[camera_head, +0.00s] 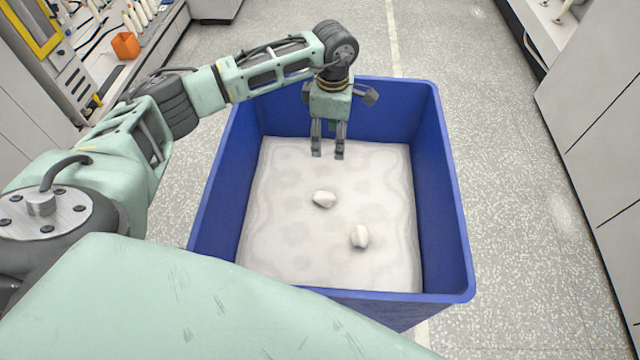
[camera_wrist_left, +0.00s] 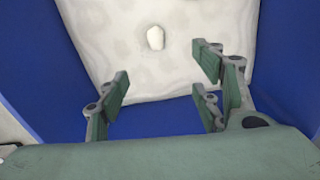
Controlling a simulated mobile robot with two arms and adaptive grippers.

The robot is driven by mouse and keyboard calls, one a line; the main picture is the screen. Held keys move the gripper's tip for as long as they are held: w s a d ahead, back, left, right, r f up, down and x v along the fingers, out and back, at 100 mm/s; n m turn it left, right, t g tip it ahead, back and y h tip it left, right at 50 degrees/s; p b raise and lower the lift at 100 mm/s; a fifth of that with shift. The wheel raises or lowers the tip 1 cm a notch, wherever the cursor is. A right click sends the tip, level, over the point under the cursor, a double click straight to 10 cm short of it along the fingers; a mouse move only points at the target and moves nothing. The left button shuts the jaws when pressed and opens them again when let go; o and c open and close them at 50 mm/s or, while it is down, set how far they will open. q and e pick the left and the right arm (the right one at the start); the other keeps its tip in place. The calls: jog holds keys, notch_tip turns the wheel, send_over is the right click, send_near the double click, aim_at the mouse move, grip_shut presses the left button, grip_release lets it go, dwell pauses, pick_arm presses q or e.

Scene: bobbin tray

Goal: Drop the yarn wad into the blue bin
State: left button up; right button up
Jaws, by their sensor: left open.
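The blue bin (camera_head: 448,200) stands on the floor in the middle of the head view, and its blue wall also shows in the left wrist view (camera_wrist_left: 275,60). Two white yarn wads lie in it on a pale lining: one wad (camera_head: 324,199) near the middle and another wad (camera_head: 359,236) nearer me. One wad (camera_wrist_left: 156,38) also shows in the left wrist view; I cannot tell which. My left gripper (camera_head: 328,155) hangs over the far part of the bin, pointing down, open and with nothing between its fingers (camera_wrist_left: 165,90). My right gripper is not in view.
Grey cabinets (camera_head: 595,120) line the right. The speckled floor (camera_head: 500,200) between the bin and the right cabinets is clear.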

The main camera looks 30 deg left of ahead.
pick_arm(q)
notch_tip(320, 180, up, 8)
jog(key=shift+f, duration=0.15)
dwell(0.4)
